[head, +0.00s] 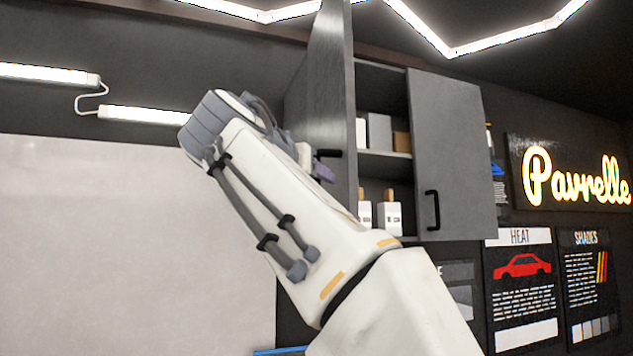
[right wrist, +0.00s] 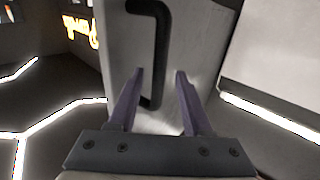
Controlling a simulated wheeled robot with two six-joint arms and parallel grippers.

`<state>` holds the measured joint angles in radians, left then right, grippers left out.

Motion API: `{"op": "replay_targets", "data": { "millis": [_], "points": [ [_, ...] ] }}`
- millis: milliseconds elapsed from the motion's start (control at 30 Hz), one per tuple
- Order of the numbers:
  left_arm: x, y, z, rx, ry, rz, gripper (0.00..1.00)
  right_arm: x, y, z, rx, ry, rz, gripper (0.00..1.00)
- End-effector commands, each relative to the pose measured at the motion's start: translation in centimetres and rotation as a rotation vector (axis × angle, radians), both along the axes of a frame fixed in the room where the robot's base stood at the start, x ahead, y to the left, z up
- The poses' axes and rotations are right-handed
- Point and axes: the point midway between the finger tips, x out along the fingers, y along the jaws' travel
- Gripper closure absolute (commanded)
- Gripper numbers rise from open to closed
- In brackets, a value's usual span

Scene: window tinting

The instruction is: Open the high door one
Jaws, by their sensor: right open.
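The high cabinet's left door (head: 327,80) is grey and stands swung outward, showing the shelves inside. Its black handle (head: 328,153) is partly hidden by my right gripper. The cabinet's right door (head: 450,130) is shut and has its own black handle (head: 432,210). My right gripper (head: 318,172) is at the open door's handle, mostly hidden behind my arm. In the right wrist view, my right gripper (right wrist: 160,73) is open. Its purple fingers are apart with the black handle (right wrist: 161,45) between them in the picture, in front of the door panel (right wrist: 200,40). My left gripper is out of view.
White bottles (head: 388,217) and boxes (head: 379,131) stand on the cabinet shelves. A large pale panel (head: 120,240) fills the left. Posters (head: 522,270) and a lit sign (head: 577,178) are on the wall at right. Light tubes (head: 145,114) are on the wall.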

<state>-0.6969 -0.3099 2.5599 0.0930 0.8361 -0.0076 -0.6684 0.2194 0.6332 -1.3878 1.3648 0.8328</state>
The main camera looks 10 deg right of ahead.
Motion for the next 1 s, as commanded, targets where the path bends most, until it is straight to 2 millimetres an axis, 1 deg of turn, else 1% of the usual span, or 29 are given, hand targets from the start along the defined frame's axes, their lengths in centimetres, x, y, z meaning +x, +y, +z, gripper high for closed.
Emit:
{"op": "replay_targets", "data": {
  "millis": [67,300,433,600,1000],
  "points": [
    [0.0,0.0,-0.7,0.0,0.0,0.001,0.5,-1.2,1.0,-0.3,0.003,-0.001,0.008,0.5],
    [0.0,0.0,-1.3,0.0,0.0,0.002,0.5,-5.1,3.9,-0.2,0.002,0.0,0.007,0.5],
    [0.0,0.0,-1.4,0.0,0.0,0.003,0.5,-6.5,4.9,-0.1,0.001,0.001,0.005,0.5],
    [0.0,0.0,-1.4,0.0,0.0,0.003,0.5,-7.4,5.4,-0.1,0.001,0.002,0.001,0.5],
    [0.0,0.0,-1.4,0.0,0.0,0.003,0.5,-7.4,5.4,-0.1,0.001,0.002,0.0,0.5]
  ]
}}
